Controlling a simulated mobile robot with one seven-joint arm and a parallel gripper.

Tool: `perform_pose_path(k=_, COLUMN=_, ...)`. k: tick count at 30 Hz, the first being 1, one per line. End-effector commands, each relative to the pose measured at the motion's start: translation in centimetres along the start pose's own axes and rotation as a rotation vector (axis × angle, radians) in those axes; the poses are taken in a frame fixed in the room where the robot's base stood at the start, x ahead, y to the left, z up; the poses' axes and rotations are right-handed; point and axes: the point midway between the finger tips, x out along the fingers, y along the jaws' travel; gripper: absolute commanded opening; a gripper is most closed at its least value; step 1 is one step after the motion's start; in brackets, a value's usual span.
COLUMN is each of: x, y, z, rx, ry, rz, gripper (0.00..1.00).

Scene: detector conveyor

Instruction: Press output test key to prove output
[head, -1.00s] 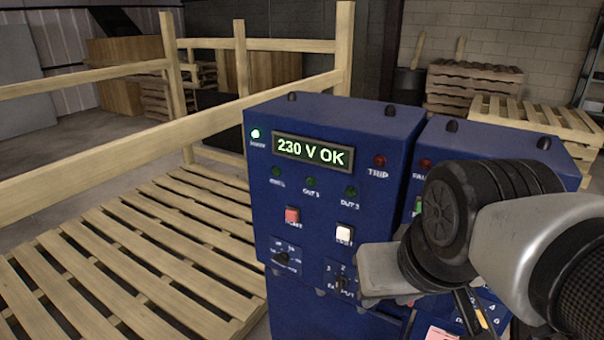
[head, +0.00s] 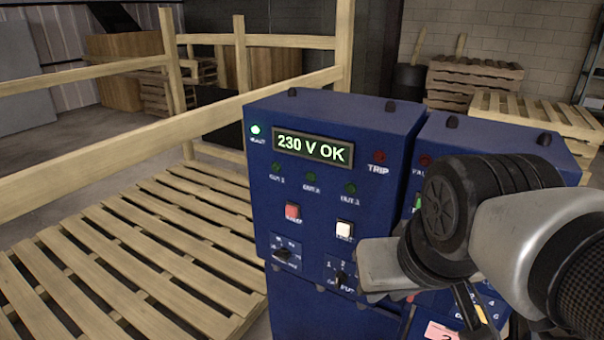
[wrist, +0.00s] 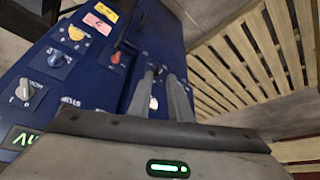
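The blue control box (head: 262,205) has a lit display (head: 313,148) reading "230 V OK". Its lamp at the upper left (head: 255,130) glows; the OUT lamps (head: 311,177) and the TRIP lamp (head: 379,157) look dark.
A second blue box (head: 500,145) stands close on the right, mostly behind my arm. Two rotary knobs (head: 341,279) sit below the keys. A wooden rail (head: 130,145) and slatted pallet (head: 140,245) lie left. Stacked pallets (head: 470,85) stand behind.

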Motion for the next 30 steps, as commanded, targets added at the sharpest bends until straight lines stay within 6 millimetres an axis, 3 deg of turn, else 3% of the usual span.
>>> perform_pose_path(k=3, x=0.00, y=0.00, z=0.00, rx=0.000, ry=0.000, rz=0.000, gripper=0.00)
perform_pose_path(k=30, x=0.00, y=0.00, z=0.00, rx=0.000, ry=0.000, rz=0.000, gripper=0.00)
